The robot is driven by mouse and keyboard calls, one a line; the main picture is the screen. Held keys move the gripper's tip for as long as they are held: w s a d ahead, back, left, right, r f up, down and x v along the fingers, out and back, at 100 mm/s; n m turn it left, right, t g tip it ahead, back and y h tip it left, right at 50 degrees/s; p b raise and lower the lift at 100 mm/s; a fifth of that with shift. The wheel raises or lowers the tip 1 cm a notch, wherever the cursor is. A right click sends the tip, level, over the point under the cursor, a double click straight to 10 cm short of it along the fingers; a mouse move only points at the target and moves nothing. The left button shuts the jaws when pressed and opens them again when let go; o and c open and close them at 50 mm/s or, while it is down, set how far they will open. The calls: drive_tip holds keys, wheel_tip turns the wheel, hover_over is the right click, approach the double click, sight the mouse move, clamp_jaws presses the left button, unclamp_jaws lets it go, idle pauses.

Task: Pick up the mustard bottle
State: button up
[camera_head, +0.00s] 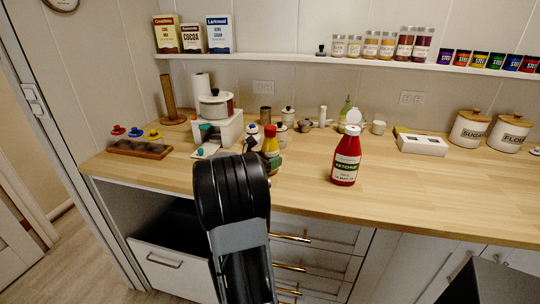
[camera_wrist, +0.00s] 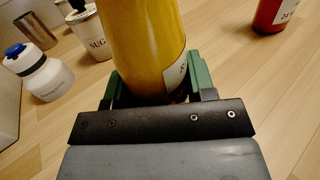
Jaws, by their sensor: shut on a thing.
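The mustard bottle (camera_wrist: 145,45) is yellow with a pale label and fills the upper middle of the wrist view. It also shows in the head view (camera_head: 271,148), with a red cap, just beyond my arm. My gripper (camera_wrist: 155,82) has its green fingers on both sides of the bottle's lower part and is shut on it. I cannot tell whether the bottle's base touches the counter.
A red ketchup bottle (camera_head: 346,157) stands on the wooden counter (camera_head: 430,190) to the right. A white bottle with a blue cap (camera_wrist: 41,73) and a sugar canister (camera_wrist: 88,32) stand left of the mustard. Clear counter lies around the ketchup.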

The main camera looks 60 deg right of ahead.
sight(264, 150)
drive_tip(key=c, duration=0.4)
drive_tip(key=shift+c, duration=0.2)
drive_tip(key=shift+r, duration=0.2)
drive_tip(key=shift+r, duration=0.25)
drive_tip(key=r, duration=0.2)
drive_tip(key=r+p, duration=0.1)
drive_tip(key=shift+a+r, duration=0.25)
drive_tip(key=shift+a, duration=0.05)
drive_tip(key=a+r, duration=0.2)
drive_tip(key=s+a+r, duration=0.1)
drive_tip(key=a+r, duration=0.1)
drive_tip(key=r, duration=0.1)
drive_tip(key=shift+s+a+p, duration=0.1)
drive_tip(key=shift+s+p, duration=0.1)
drive_tip(key=shift+p, duration=0.2)
drive_tip(key=s+a+r, duration=0.2)
drive_tip(key=a+r, duration=0.1)
drive_tip(key=a, duration=0.4)
wheel_tip(264, 150, up, 13)
drive_tip(key=a+p, duration=0.1)
drive_tip(key=p, duration=1.1)
drive_tip(key=shift+s+a, duration=0.25)
drive_tip(key=shift+s, duration=0.15)
